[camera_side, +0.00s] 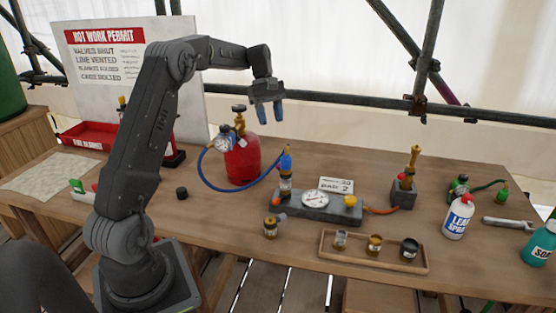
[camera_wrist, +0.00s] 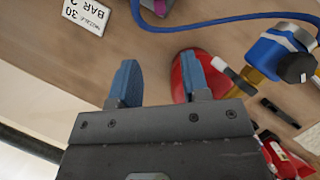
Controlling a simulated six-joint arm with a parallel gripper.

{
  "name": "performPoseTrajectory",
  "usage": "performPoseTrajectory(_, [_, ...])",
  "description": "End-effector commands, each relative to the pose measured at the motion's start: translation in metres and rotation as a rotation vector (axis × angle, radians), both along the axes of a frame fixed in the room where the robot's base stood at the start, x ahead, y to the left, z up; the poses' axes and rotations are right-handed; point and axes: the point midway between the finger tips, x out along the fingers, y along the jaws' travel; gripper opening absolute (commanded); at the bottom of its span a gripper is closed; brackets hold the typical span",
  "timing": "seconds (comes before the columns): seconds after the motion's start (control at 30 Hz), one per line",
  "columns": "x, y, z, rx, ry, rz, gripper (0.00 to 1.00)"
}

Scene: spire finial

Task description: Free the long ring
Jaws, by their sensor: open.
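My gripper (camera_side: 270,118) is raised in the air above the bench, its two blue fingers apart and empty. It is just right of and above the valve of the red gas cylinder (camera_side: 243,160). In the wrist view my gripper (camera_wrist: 158,78) also shows open, with nothing between the fingers. A grey block with a dial gauge (camera_side: 315,199) stands on the bench below, with a blue-topped fitting (camera_side: 286,165) upright at its left end. Several small ring-like fittings stand near it, one brass and dark (camera_side: 271,227) alone on the bench. I cannot tell which is the long ring.
A wooden tray (camera_side: 345,258) at the front holds small metal fittings. A blue hose (camera_side: 215,182) loops from the cylinder's regulator to the blue-topped fitting. A brass torch-like piece (camera_side: 404,180), a spray bottle (camera_side: 458,217) and a wrench (camera_side: 508,223) stand or lie to the right.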

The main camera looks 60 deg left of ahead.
Motion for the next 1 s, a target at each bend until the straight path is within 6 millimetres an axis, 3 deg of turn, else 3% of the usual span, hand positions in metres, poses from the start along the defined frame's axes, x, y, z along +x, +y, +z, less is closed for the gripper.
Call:
performPoseTrajectory(0.6, [-0.004,-0.045,-0.103,0.001,0.002,-0.006,0.43])
performPoseTrajectory(0.8, [-0.005,-0.050,-0.118,0.002,0.001,-0.006,0.43])
performPoseTrajectory(1.0, [-0.005,-0.051,-0.120,0.003,0.000,-0.005,0.43])
